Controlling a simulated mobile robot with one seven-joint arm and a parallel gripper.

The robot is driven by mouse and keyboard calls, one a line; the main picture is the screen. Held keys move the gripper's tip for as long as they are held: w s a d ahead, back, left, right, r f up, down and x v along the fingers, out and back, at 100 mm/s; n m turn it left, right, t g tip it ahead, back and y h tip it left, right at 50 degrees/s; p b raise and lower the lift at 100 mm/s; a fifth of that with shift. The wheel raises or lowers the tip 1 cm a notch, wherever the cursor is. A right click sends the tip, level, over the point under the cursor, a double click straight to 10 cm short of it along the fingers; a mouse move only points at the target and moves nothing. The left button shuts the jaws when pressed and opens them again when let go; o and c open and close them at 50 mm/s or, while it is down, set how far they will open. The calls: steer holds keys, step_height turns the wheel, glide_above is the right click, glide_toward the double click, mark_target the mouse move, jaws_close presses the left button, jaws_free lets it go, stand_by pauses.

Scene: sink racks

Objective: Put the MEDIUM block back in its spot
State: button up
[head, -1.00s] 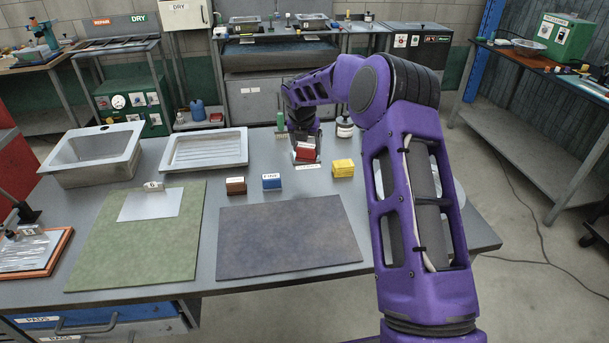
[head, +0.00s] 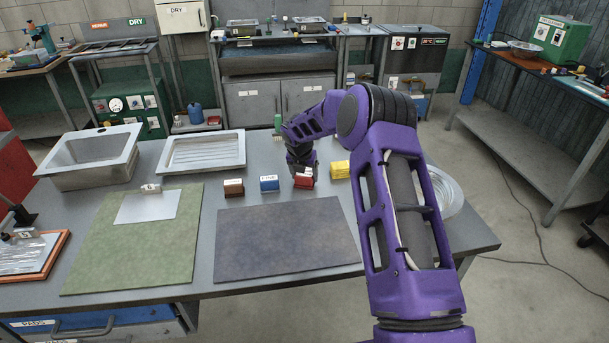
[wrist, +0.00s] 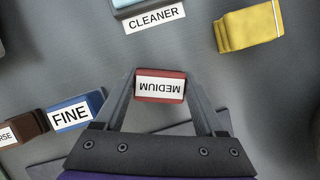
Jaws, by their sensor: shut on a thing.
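The red MEDIUM block (head: 304,181) is between the fingers of my gripper (head: 302,174), to the right of the blue FINE block (head: 270,183). In the wrist view the block (wrist: 160,87) shows its MEDIUM label upside down, with one finger of my gripper (wrist: 161,92) on each side. My gripper is shut on it. The FINE block (wrist: 74,110) is left of it in the wrist view. I cannot tell whether the block touches the table.
A brown block (head: 233,188) stands left of the blue one, and a yellow block (head: 340,169) stands to the right. A dark mat (head: 287,237) lies in front. A CLEANER label (wrist: 155,17) lies behind the MEDIUM block.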

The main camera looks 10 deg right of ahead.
steer(key=o, duration=1.6)
steer(key=shift+c, duration=0.2)
steer(key=v, duration=1.2)
steer(key=shift+p, duration=0.35)
steer(key=shift+r, duration=0.1)
